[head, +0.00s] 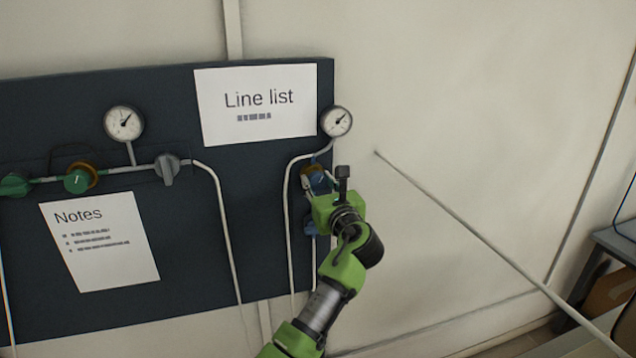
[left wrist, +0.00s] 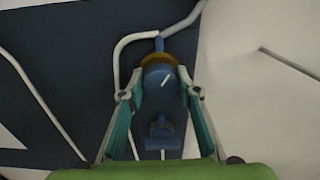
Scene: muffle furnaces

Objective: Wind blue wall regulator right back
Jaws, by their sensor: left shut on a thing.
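The blue wall regulator (head: 317,178) is at the right edge of the dark panel, below a round gauge (head: 336,121), partly hidden by my left gripper (head: 328,190). In the left wrist view its round blue knob (left wrist: 159,83) has a white mark slanting to the upper right and a brass ring (left wrist: 157,60) behind it. My left gripper (left wrist: 162,88) has a finger on each side of the knob and is shut on it. A smaller blue valve handle (left wrist: 161,133) sits below, between the fingers. My right gripper is not in view.
The dark panel (head: 190,230) carries a green regulator (head: 78,181), a green knob (head: 14,184), a grey valve (head: 167,169) and another gauge (head: 124,123). White pipes (head: 226,225) run down it. A thin grey rod (head: 460,222) slants across the right side, near a table (head: 615,243).

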